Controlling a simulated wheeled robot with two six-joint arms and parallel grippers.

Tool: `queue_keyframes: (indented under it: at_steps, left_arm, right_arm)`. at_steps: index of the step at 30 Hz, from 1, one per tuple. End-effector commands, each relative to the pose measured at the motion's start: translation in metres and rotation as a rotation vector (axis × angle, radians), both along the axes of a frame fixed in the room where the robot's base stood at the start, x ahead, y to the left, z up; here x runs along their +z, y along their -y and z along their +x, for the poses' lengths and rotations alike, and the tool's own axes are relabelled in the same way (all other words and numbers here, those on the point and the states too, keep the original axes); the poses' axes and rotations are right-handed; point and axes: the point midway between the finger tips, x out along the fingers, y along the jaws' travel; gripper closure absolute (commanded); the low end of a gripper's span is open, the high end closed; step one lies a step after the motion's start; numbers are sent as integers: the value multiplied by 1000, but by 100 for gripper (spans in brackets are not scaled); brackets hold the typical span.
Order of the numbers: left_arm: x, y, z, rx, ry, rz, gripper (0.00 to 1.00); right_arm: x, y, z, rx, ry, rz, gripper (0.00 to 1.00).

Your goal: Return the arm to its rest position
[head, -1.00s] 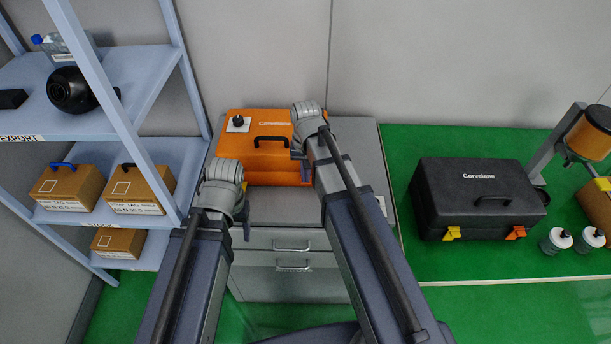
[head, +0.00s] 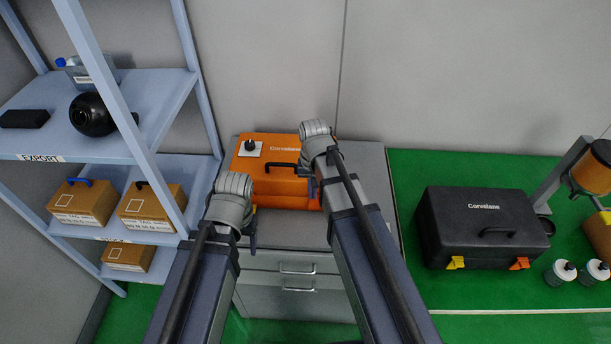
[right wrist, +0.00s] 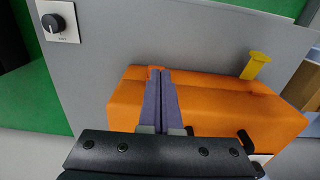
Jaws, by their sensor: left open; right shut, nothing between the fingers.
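My right gripper (head: 312,187) is at the right part of the orange case (head: 274,172) in the head view. In the right wrist view its two fingers (right wrist: 161,80) are pressed together with nothing between them, and the orange case (right wrist: 215,100) lies behind them. I cannot tell whether they touch it. My left gripper (head: 253,232) is open and empty, hanging in front of the grey cabinet (head: 275,232), left of the right gripper. It is seen nearly edge-on, partly hidden by its wrist. Both arms reach forward from the bottom edge.
A blue-grey shelf rack (head: 160,85) stands close left, holding cardboard boxes (head: 150,205) and a black round device (head: 92,114). A black case (head: 480,225) sits on the green surface (head: 460,165) at right. A yellow latch (right wrist: 256,65) shows in the wrist view.

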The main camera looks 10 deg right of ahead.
Motion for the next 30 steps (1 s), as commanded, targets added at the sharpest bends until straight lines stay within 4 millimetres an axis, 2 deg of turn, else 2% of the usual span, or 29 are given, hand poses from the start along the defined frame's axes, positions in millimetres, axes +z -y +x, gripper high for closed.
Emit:
queue_keyframes:
  at_steps: [6, 9, 13, 17, 25, 28, 30]
  left_arm:
    - [0, 0, 0, 0, 0, 0, 35]
    - [-1, 0, 0, 0, 0, 0, 35]
    - [-1, 0, 0, 0, 0, 0, 35]
    - [-1, 0, 0, 0, 0, 0, 35]
    - [1, 0, 0, 0, 0, 0, 35]
    - [7, 0, 0, 0, 0, 0, 35]
    - [14, 0, 0, 0, 0, 0, 35]
  right_arm:
    - [0, -61, -75, 307, -28, -46, 100]
    - [0, -80, -104, 442, -41, -69, 100]
    - [1, -93, -127, 553, -51, -88, 100]
    - [1, -97, -133, 589, -55, -94, 100]
    - [2, -96, -128, 586, -55, -92, 100]
    - [8, -90, -111, 573, -51, -82, 100]
    - [15, -81, -91, 561, -47, -69, 100]
